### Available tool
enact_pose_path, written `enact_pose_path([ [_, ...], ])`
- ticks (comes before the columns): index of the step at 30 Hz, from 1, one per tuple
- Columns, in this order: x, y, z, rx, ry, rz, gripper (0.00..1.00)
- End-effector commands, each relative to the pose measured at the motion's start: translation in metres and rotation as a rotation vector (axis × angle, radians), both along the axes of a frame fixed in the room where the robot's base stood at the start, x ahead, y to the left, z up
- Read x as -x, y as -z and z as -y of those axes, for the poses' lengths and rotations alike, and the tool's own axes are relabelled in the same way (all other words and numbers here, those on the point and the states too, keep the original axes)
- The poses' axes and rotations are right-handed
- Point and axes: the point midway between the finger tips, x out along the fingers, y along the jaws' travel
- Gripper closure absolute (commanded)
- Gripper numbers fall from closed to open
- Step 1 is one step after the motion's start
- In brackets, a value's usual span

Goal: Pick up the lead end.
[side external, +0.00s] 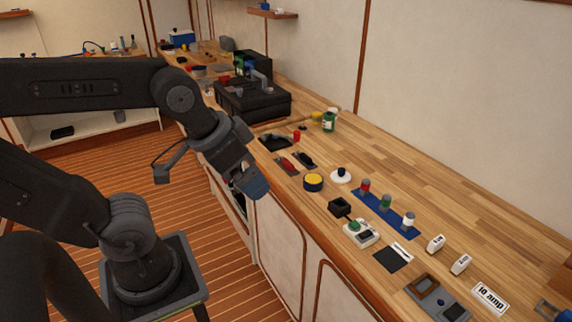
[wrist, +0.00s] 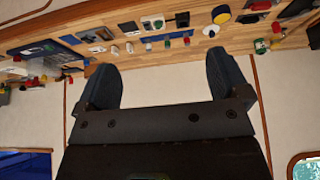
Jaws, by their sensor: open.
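My gripper (side external: 254,186) hangs in the air at the front edge of the long wooden bench, apart from everything on it. In the wrist view its two dark blue fingers (wrist: 165,84) are wide apart with nothing between them. I cannot surely make out the lead end. A red item (side external: 287,164) and a black item (side external: 304,159) lie side by side on dark patches near the bench's front edge. They are too small to identify.
The wooden bench (side external: 440,205) holds a yellow-topped round tin (side external: 313,182), a blue strip (side external: 387,214) with several small bottles, a green jar (side external: 329,122) and a black case (side external: 252,100). The bench's back right is clear. Cabinet fronts (side external: 285,250) drop below its edge.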

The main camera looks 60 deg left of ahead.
Motion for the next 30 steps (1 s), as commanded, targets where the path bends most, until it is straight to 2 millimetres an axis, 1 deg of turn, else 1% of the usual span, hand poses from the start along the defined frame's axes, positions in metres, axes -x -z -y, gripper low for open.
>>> enact_pose_path([
  [5,0.0,0.0,0.0,0.0,0.0,0.0,0.06],
  [18,0.0,0.0,0.0,0.0,0.0,0.0,0.47],
  [19,0.0,0.0,0.0,0.0,0.0,0.0,0.49],
  [26,-0.001,0.0,-0.001,-0.004,0.003,-0.001,0.49],
  [29,-0.011,-0.004,-0.005,-0.04,0.036,-0.015,0.49],
  [30,-0.018,-0.006,-0.009,-0.067,0.064,-0.026,0.49],
])
